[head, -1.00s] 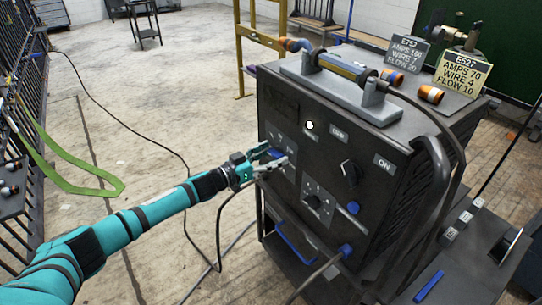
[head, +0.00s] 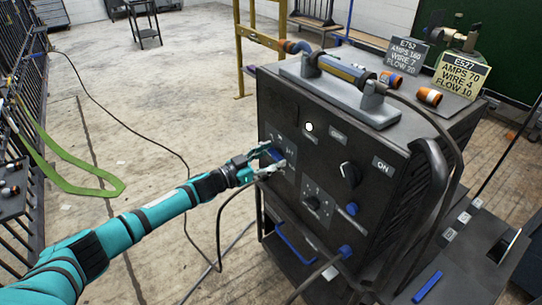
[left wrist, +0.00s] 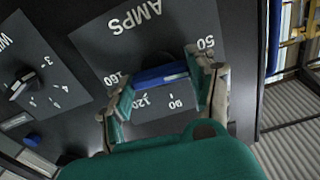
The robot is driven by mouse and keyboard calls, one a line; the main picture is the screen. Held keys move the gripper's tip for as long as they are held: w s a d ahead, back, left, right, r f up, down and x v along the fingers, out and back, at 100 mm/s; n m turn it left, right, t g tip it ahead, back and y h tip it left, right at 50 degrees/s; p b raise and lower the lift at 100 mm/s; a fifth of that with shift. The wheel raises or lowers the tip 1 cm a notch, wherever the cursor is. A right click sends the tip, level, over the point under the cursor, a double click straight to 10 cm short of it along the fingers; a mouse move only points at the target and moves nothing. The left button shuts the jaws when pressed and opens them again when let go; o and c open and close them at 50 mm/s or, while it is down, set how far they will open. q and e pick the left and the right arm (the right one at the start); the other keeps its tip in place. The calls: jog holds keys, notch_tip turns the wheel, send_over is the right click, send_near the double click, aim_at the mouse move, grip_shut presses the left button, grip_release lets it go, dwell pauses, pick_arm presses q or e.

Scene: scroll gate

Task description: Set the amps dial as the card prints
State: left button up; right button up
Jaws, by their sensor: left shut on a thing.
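The amps dial panel (left wrist: 150,40) is on the front of the dark machine, with "AMPS" and numbers including 50, 90 and 120 readable. Its blue knob bar (left wrist: 162,75) lies between the fingers of my left gripper (left wrist: 163,95), which is shut on it. The head view also shows this gripper (head: 275,163) at the panel, hiding most of the dial. The pointer's exact setting cannot be told. A yellow card (head: 461,76) reads E527, AMPS 70, WIRE 4, FLOW 10. A grey card (head: 407,57) has smaller, blurred print. My right gripper is not in view.
The wire dial (left wrist: 22,85) sits beside the amps panel. A black knob (head: 349,174), another dial (head: 313,203) and a blue-ended connector (head: 345,251) are on the machine's front. A torch lies on top. Open concrete floor (head: 170,120) is to the left.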

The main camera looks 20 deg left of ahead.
pick_arm(q)
jog(key=shift+m, duration=0.9)
jog(key=m, duration=0.2)
jog(key=shift+m, duration=0.4)
jog(key=shift+f+m, duration=0.1)
jog(key=shift+m, duration=2.2)
jog(key=shift+m+b, duration=0.3)
jog(key=shift+m, duration=0.6)
jog(key=shift+f+m, duration=0.1)
jog(key=shift+m, duration=0.3)
jog(key=shift+f+m+b, duration=0.1)
jog(key=shift+m+b, duration=3.1)
jog(key=shift+m, duration=4.3)
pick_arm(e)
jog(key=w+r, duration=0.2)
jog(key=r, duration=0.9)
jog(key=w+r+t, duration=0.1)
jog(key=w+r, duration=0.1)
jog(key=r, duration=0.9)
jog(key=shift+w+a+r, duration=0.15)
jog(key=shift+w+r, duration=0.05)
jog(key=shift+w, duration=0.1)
